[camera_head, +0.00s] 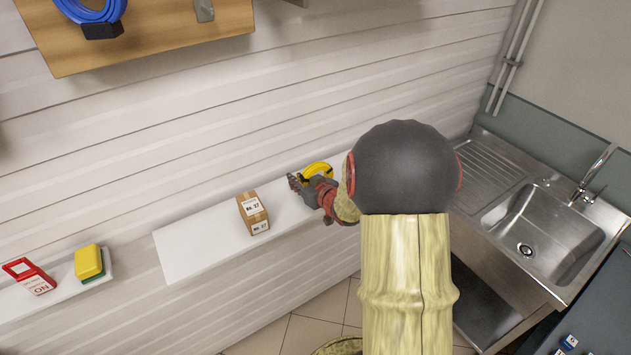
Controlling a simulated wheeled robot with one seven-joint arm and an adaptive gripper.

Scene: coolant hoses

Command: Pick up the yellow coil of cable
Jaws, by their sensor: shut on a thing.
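The yellow coil of cable (317,171) is at the white wall shelf, right of the cardboard box. My gripper (301,182) is at the coil's left and near side and is shut on it. My arm's large dark joint and pale yellow link stand to the right and hide part of the gripper and the shelf's right end. Only the upper part of the coil shows, and I cannot tell whether it touches the shelf.
A small cardboard box (253,213) stands on the white shelf (190,252) just left of my gripper. A sponge (89,262) and a red-and-white tag (30,276) are at lower left. A blue coil (90,10) hangs on a wooden board (160,35). A steel sink (540,235) is at right.

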